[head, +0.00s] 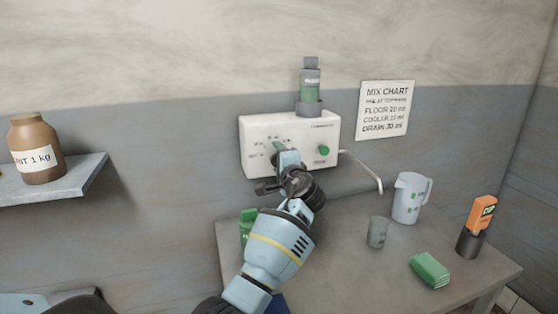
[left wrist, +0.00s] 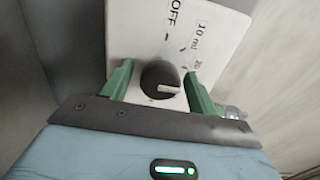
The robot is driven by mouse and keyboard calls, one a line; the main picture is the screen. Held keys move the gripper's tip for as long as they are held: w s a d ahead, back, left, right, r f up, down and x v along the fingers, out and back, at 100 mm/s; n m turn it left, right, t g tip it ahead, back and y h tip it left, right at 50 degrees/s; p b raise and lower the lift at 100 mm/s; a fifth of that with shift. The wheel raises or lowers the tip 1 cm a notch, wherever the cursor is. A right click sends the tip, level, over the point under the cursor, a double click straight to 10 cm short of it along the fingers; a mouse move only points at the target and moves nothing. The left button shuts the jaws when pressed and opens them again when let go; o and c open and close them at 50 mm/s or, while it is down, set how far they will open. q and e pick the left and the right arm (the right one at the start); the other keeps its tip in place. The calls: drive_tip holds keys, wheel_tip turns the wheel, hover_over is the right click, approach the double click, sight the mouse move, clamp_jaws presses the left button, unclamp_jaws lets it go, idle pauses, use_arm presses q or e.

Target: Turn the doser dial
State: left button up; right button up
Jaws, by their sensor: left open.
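The doser (head: 252,128) is a white box on the wall with a green button (head: 323,150) and a bottle (head: 310,84) on top. My left gripper (head: 281,150) is at its front and hides most of the dial in the head view. In the left wrist view the dark round dial (left wrist: 152,74) sits between the two green fingers of my open left gripper (left wrist: 158,87). I cannot tell whether the fingers touch it. The dial's pale pointer mark points right. OFF, 10 ml and part of a 20 label show above it. My right gripper is not in view.
A table (head: 335,265) below holds a jug (head: 408,198), a grey cup (head: 377,232), a green block (head: 430,270) and an orange device (head: 482,213) in a dark holder. A mix chart (head: 387,108) hangs at right. A shelf (head: 75,180) with a brown jar (head: 36,148) is at left.

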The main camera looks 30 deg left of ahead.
use_arm(q)
drive_tip(key=v, duration=0.7)
drive_tip(key=shift+s+d, duration=0.25)
drive_tip(key=shift+s, duration=0.05)
idle(0.3)
